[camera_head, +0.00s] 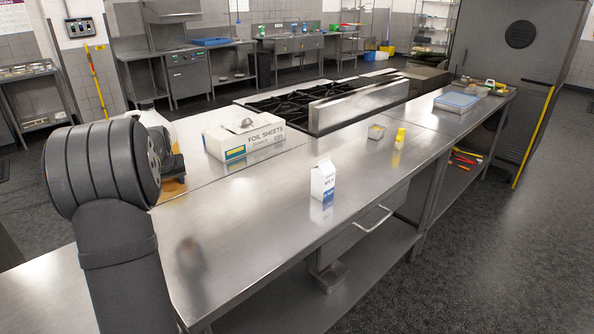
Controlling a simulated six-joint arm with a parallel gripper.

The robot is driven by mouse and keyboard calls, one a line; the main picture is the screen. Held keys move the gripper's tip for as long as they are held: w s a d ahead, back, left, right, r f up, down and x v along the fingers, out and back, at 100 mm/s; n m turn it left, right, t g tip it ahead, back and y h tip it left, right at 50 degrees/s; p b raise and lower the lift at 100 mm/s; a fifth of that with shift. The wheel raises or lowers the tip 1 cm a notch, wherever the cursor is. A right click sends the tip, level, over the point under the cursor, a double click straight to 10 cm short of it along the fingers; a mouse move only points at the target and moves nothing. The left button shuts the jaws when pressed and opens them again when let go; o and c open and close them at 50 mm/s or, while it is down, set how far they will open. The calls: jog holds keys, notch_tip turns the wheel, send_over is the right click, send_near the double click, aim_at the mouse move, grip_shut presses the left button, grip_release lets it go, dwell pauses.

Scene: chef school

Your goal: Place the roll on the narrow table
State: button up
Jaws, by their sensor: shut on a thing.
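My gripper (176,167) shows at the left as a dark shape, partly hidden behind my own arm. A golden-brown patch just below it appears to be the roll (173,190), shut in the jaws. Most of the roll is hidden, so its full shape cannot be made out. They show over the left part of a long steel counter (250,240); I cannot tell the height above it. A steel table (432,113) with a lower shelf continues from the counter towards the back right. I cannot tell for certain which surface is the narrow table.
A white-capped bottle (150,118) stands behind my arm. A foil sheets box (243,138), milk carton (322,182), small container (376,131) and yellow item (400,136) stand on the counter. Behind is a stove (290,103). A blue-lidded tray (457,102) is right.

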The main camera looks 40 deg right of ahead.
jog(key=s+d+m+g+h, duration=0.1)
jog(key=s+d+m, duration=0.1)
jog(key=s+d, duration=0.7)
jog(key=s+d+m+g+h, duration=0.1)
jog(key=s+d+m, duration=0.35)
jog(key=d, duration=0.85)
jog(key=s+d+m+g+h, duration=0.1)
jog(key=s+d, duration=0.8)
jog(key=d, duration=0.2)
send_over(275, 193)
jog(key=s+a, duration=0.1)
jog(key=a, duration=0.1)
notch_tip(275, 193, down, 7)
jog(key=shift+s+d+r, duration=0.1)
jog(key=shift+d, duration=0.05)
jog(key=shift+f, duration=2.05)
jog(key=shift+f, duration=0.2)
jog(key=o, duration=1)
jog(key=shift+r, duration=0.1)
